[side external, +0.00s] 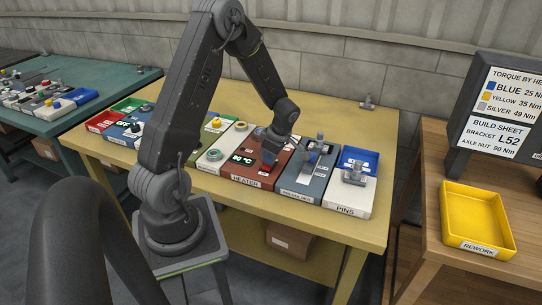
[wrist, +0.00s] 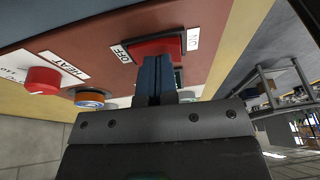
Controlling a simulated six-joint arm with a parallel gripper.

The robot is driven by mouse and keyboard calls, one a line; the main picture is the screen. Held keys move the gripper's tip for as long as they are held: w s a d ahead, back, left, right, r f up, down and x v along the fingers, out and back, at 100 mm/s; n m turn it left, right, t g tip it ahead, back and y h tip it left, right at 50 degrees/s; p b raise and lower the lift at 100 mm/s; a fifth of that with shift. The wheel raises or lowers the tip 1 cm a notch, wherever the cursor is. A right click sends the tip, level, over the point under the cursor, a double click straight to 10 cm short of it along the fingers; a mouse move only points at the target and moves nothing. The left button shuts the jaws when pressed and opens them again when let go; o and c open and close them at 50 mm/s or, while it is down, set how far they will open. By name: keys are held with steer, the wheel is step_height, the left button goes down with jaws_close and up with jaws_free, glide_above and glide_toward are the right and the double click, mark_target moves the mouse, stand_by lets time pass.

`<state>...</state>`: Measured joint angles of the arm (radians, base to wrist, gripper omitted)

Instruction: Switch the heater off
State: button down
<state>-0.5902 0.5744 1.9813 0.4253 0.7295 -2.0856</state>
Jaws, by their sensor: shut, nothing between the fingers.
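The heater panel (side external: 232,171) is a dark red box in the row on the yellow table, with a lit green temperature display (side external: 242,158). Its wide red rocker switch (wrist: 160,45) lies between an OFF label (wrist: 121,53) on the left and another label (wrist: 193,40) on the right in the wrist view. My gripper (wrist: 158,60) is shut and empty, its blue-grey fingertips at the switch's near edge. I cannot tell whether they touch it. In the side view my gripper (side external: 268,161) is low over the heater panel and hides part of the switch.
A red knob (wrist: 42,80) beside a HEAT label and an orange-and-blue knob (wrist: 90,98) sit near the switch. The table's back right is mostly clear.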

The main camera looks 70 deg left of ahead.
stand_by(0.3)
steer(key=a+v, duration=0.2)
steer(key=v, duration=1.1)
steer(key=shift+w+r, duration=0.45)
steer(key=shift+w, duration=0.05)
steer(key=s+d+r+m+t, duration=0.2)
steer(key=d+r+m, duration=0.2)
steer(key=d+m, duration=0.25)
steer(key=s+d+r+m+t, duration=0.2)
steer(key=d+r+m, duration=0.3)
steer(key=d, duration=0.2)
steer(key=s+d+r+m+t+h, duration=0.2)
steer(key=s+d+m+t, duration=0.2)
steer(key=s+d+m, duration=0.5)
steer(key=d+m, duration=0.2)
steer(key=m, duration=0.4)
steer(key=shift+s+d, duration=0.4)
